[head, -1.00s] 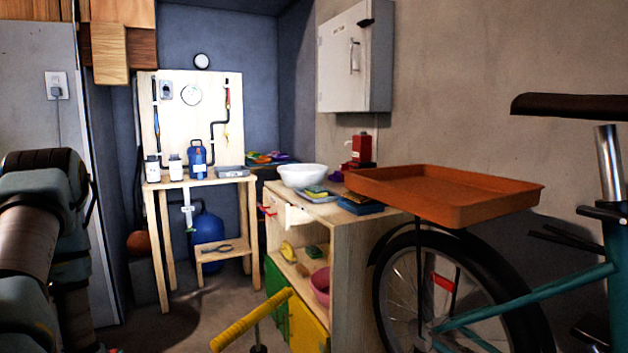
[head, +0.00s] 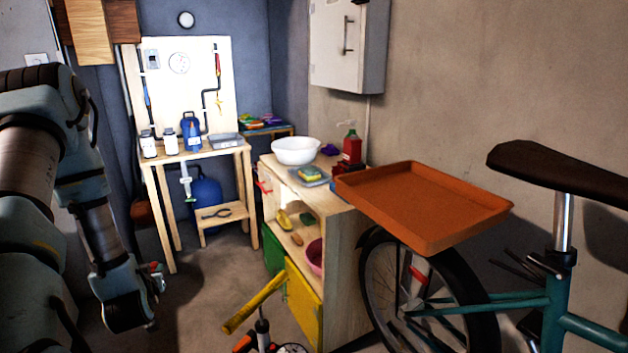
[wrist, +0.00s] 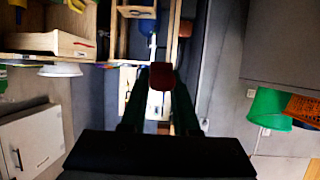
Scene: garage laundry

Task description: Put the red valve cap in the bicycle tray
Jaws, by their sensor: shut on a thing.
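The bicycle tray (head: 424,207) is a shallow orange-brown tray mounted over the rear wheel of the teal bicycle, at the right in the head view. Its visible inside is empty. In the wrist view, my gripper (wrist: 161,84) is shut on the dark red valve cap (wrist: 161,76), which sits between the fingertips.
A wooden cabinet (head: 340,262) with a white bowl (head: 295,150) and a red bottle (head: 351,147) stands left of the bicycle. The bicycle saddle (head: 565,172) rises right of the tray. A yellow-handled pump (head: 254,303) stands in front.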

